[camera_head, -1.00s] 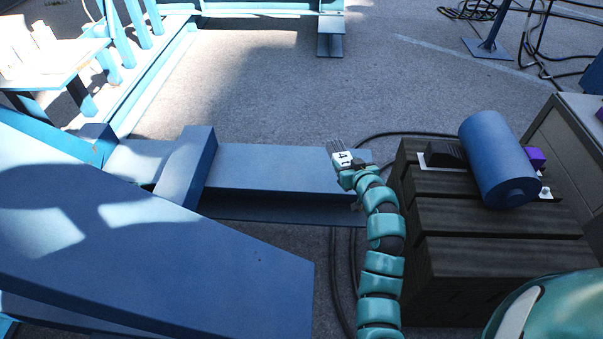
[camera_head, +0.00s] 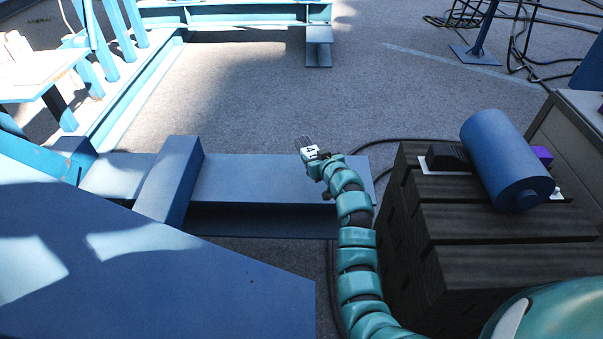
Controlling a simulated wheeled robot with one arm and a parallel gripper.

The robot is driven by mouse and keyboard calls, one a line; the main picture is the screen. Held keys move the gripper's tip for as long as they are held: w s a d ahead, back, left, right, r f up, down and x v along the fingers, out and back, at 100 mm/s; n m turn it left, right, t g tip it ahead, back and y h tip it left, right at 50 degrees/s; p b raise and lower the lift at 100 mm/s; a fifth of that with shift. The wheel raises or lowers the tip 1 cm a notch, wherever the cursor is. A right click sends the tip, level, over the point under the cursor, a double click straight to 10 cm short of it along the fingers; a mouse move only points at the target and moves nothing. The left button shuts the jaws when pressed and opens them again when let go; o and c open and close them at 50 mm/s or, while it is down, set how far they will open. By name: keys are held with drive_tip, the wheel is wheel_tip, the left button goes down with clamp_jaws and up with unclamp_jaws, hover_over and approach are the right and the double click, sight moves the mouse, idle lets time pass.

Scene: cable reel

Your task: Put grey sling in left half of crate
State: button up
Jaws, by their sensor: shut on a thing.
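My gripper (camera_head: 304,143), with a white block marked "4" behind its fingers, is at the end of my teal arm. It is above the far side of the low blue beam. It is shut on a small grey thing, too small and too close in colour to the ground to tell whether it is the grey sling. No other grey sling can be made out. I cannot pick out a crate with a left half.
A stack of dark timbers (camera_head: 500,225) stands right of my arm. On it are a blue cylinder (camera_head: 505,160), a black block (camera_head: 447,157) and a purple thing (camera_head: 543,155). A blue beam (camera_head: 270,180) lies below my gripper. Grey ground beyond is open. Black cables run beside the timbers.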

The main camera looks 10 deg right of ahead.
drive_tip(key=a+f, duration=0.1)
drive_tip(key=f, duration=0.1)
drive_tip(key=w+a+f, duration=0.2)
drive_tip(key=a+f, duration=0.1)
drive_tip(key=shift+w+f, duration=0.2)
drive_tip(key=shift+f, duration=0.15)
drive_tip(key=shift+f+b, duration=0.6)
drive_tip(key=shift+f, duration=0.95)
drive_tip(key=shift+f, duration=0.1)
drive_tip(key=o, duration=1.4)
drive_tip(key=shift+s, duration=0.1)
drive_tip(key=shift+p+v, duration=0.55)
drive_tip(key=shift+v, duration=5.4)
